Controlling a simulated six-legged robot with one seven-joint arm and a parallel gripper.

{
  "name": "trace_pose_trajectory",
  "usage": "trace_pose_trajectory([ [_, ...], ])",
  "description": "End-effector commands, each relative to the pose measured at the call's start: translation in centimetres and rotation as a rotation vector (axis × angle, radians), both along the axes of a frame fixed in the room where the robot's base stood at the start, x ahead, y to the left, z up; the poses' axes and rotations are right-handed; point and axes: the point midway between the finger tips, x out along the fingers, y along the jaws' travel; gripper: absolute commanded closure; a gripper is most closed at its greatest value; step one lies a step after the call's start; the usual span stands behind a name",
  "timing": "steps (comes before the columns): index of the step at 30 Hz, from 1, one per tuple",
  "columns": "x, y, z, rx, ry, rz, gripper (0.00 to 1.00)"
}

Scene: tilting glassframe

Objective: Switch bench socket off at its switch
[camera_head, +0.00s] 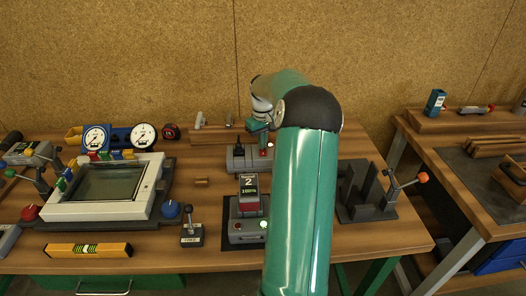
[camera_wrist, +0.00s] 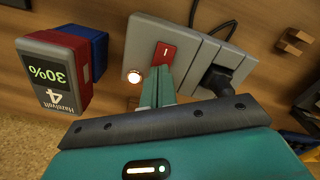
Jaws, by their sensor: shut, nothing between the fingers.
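The bench socket (camera_wrist: 190,62) is a grey block with a red rocker switch (camera_wrist: 166,54) marked with a white line and a lit lamp (camera_wrist: 134,75) beside it. A black plug (camera_wrist: 217,82) with a cord sits in its other part. In the head view the socket (camera_head: 238,163) stands at the back of the bench, partly hidden by my arm. My gripper (camera_wrist: 160,78) is shut and empty. Its fingertips are at the edge of the red switch in the wrist view; I cannot tell whether they touch it. My gripper (camera_head: 260,130) is over the socket in the head view.
A battery pack (camera_wrist: 50,75) reading 30% is left of the socket in the wrist view. A charger with a pack (camera_head: 249,198) reading 100% stands in front of the socket. A framed screen (camera_head: 107,190) and gauges (camera_head: 143,135) are left; a dark bracket (camera_head: 368,195) is right.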

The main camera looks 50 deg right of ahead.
Motion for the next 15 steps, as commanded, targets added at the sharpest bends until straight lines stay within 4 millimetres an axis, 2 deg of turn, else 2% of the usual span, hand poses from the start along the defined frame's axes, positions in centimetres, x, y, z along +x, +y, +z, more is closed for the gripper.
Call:
trace_pose_trajectory([
  [9,-0.02,0.02,-0.43,0.0,0.001,0.0,1.0],
  [15,0.0,-0.02,0.3,-0.001,0.0,0.0,1.0],
])
